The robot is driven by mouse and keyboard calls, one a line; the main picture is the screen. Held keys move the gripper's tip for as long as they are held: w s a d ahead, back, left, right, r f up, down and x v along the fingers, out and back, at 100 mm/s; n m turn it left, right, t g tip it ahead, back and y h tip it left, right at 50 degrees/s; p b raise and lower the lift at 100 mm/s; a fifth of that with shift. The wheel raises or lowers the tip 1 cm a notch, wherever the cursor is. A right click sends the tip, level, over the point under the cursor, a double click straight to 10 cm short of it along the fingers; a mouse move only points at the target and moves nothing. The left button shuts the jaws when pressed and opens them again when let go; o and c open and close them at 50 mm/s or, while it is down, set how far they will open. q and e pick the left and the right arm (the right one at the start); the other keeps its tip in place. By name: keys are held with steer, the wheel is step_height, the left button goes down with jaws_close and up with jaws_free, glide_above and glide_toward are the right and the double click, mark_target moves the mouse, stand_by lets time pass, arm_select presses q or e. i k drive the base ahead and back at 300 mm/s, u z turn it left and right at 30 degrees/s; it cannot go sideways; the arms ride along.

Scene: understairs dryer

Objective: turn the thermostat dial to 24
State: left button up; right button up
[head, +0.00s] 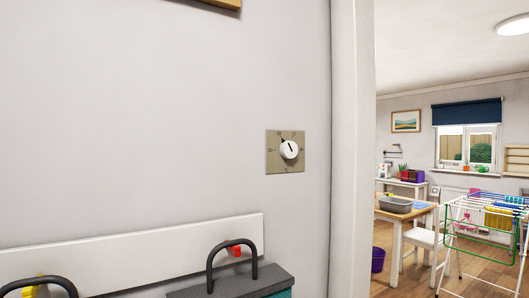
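The thermostat is a square beige plate (271,166) on the pale wall in the head view, right of the middle and close to the door frame. A round white dial (289,150) sits on it. A dark line on the dial points up and slightly left, and a small dark mark shows by its upper left edge. Small numbers stand around the dial, but they are too small to read for sure. Neither of my grippers is in view, and nothing touches the dial.
Below, a white peg board (130,252) carries a red peg (234,248) and a yellow peg, with dark looped handles in front. A dark grey-topped container (240,282) is at the bottom. Right of the door frame (350,150), a room holds a table (420,209) and drying rack.

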mark_target(289, 150)
steer(key=z, duration=1.8)
steer(key=i, duration=3.25)
steer(key=u, duration=3.5)
